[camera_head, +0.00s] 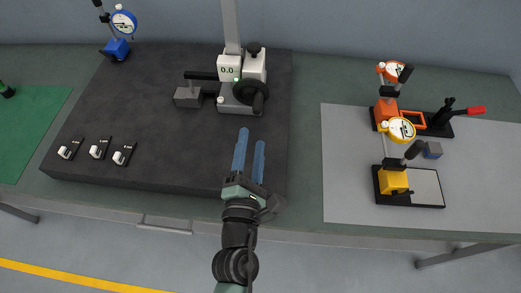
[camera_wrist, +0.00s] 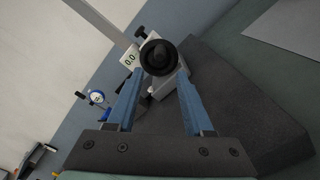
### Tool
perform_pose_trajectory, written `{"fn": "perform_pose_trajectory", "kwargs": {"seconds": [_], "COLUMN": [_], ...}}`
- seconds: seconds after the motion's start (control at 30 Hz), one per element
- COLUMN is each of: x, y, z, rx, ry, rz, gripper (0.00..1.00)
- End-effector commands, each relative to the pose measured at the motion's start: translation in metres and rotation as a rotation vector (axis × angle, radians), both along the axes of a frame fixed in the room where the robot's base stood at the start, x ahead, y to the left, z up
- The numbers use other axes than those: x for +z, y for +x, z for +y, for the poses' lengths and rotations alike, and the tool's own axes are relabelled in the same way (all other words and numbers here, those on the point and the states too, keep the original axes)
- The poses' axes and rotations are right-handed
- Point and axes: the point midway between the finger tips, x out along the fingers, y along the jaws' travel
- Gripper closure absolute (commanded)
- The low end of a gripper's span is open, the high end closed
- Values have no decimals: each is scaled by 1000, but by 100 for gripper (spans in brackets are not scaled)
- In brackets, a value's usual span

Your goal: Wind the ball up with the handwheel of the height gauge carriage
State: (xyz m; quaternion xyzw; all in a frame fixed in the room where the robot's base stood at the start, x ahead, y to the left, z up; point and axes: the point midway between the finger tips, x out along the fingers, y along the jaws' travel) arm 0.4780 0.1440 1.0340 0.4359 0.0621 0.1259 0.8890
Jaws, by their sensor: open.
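The height gauge carriage (camera_head: 228,67) is a white block with a "0.0" display on a tall grey column, at the back of the dark surface plate (camera_head: 165,105). Its black handwheel (camera_head: 250,97) faces toward me. The handwheel also shows in the wrist view (camera_wrist: 159,57), beyond and between my fingertips. A black arm (camera_head: 203,76) reaches left from the carriage over a small grey block (camera_head: 188,97). I cannot make out a ball clearly. My gripper (camera_head: 250,137) is open and empty, with blue fingers pointing at the handwheel, apart from it and on its near side.
Several small black-and-white blocks (camera_head: 98,149) lie at the plate's front left. A blue dial gauge (camera_head: 117,45) stands back left. A green mat (camera_head: 35,125) lies far left.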

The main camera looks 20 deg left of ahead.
Motion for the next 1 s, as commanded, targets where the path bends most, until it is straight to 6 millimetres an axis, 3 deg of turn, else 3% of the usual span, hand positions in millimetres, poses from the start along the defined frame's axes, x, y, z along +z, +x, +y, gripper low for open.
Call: {"fn": "perform_pose_trajectory", "kwargs": {"seconds": [0.67, 1.0], "x": [1, 1], "y": [80, 82], "z": [22, 23], "rx": [-1, -2], "ry": [2, 4], "rz": [-1, 0], "gripper": [48, 48]}}
